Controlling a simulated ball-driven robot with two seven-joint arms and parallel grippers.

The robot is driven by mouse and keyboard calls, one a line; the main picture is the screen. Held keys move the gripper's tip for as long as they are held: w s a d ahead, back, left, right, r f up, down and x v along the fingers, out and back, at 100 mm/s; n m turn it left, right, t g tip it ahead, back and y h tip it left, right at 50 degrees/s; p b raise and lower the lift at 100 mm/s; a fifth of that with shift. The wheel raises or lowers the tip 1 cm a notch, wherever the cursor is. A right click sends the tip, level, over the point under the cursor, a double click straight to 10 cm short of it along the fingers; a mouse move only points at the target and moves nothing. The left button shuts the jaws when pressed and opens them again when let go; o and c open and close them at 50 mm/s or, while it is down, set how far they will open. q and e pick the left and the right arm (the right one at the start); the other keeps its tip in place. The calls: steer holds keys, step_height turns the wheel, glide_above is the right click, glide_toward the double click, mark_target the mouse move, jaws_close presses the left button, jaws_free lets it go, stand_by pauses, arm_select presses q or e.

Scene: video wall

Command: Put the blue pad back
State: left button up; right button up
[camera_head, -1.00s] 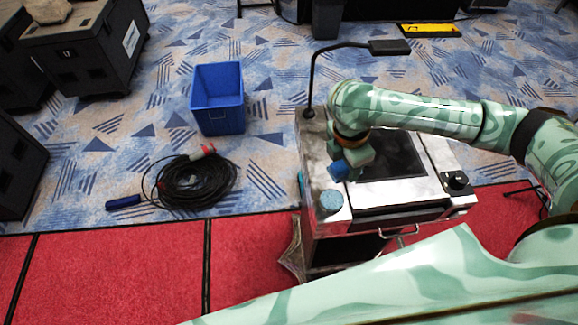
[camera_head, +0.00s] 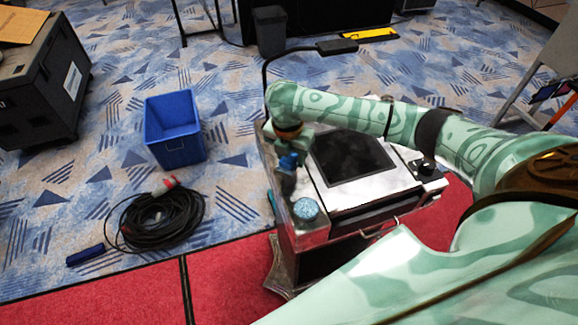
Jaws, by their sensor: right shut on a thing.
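My right gripper (camera_head: 287,172) points down over the left side of the cart top (camera_head: 352,198). It is shut on a small blue piece (camera_head: 287,161) with a dark part below it. The gripper hides much of it, so I cannot tell its full shape or whether it touches the cart. A round, speckled light-blue disc (camera_head: 306,209) lies on the cart's near left corner, just below the gripper in the picture and apart from it. I cannot tell which of these two is the blue pad. My left gripper is out of view.
A lamp with a thin dark neck (camera_head: 265,80) rises at the cart's back left. A dark panel (camera_head: 352,157) lies on the cart. A blue bin (camera_head: 177,145) and coiled black cable (camera_head: 163,218) are on the floor at left. Dark cases (camera_head: 45,90) stand beyond.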

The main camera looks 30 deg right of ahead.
mark_target(289, 162)
steer(key=shift+w+d+f, duration=0.15)
steer(key=shift+w+f, duration=0.35)
steer(key=shift+f, duration=0.1)
steer(key=f, duration=0.1)
steer(key=f+b, duration=0.1)
steer(key=f, duration=0.1)
steer(key=shift+w+d+f, duration=0.1)
steer(key=shift+w+f, duration=0.1)
steer(key=shift+f, duration=0.1)
steer(key=o, duration=0.9)
steer(key=r+p, duration=0.1)
steer(key=r, duration=0.3)
steer(key=a+r+p, duration=0.1)
steer(key=r, duration=0.3)
steer(key=r+p, duration=0.1)
steer(key=r, duration=0.3)
steer(key=shift+s+a+r, duration=0.1)
steer(key=shift+s+a, duration=0.05)
steer(key=shift+s, duration=0.25)
